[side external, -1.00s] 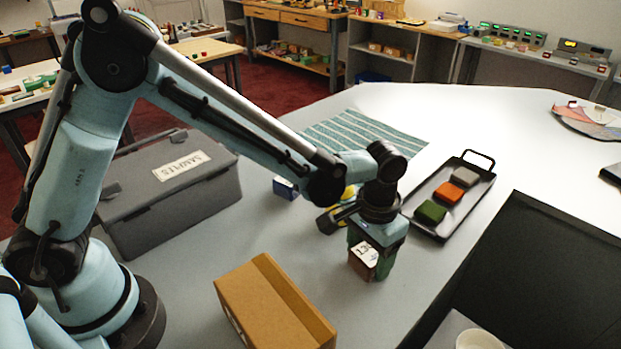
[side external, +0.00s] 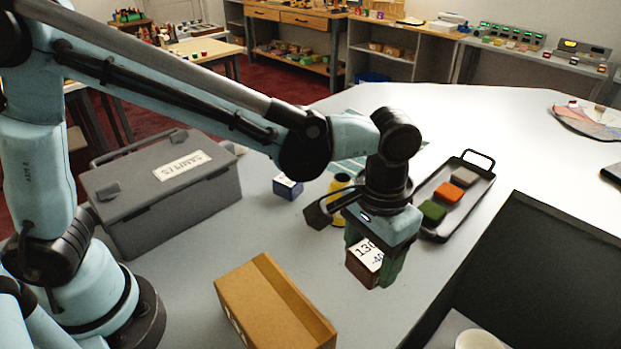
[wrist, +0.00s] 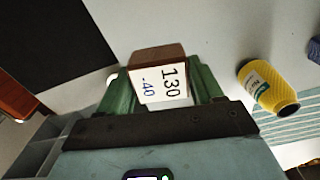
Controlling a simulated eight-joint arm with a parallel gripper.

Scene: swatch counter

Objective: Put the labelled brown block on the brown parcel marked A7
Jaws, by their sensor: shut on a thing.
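The brown block (side external: 359,272) has a white label reading 130 and -40. My gripper (side external: 373,262) is shut on it and holds it above the counter, to the right of the parcel. In the wrist view the block (wrist: 158,58) sits between the green fingers of my gripper (wrist: 160,90), its label facing the camera. The brown parcel (side external: 275,308) lies on the counter at the lower middle of the side view, apart from the block. Its A7 mark cannot be read from here. The parcel is not clearly seen in the wrist view.
A grey SAMPLES case (side external: 165,205) stands at the left. A blue block (side external: 288,187) and a yellow cylinder (wrist: 268,88) are behind my gripper. A black tray (side external: 428,236) with green, orange and grey pieces lies to the right. A dark panel (side external: 540,265) fills the lower right.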

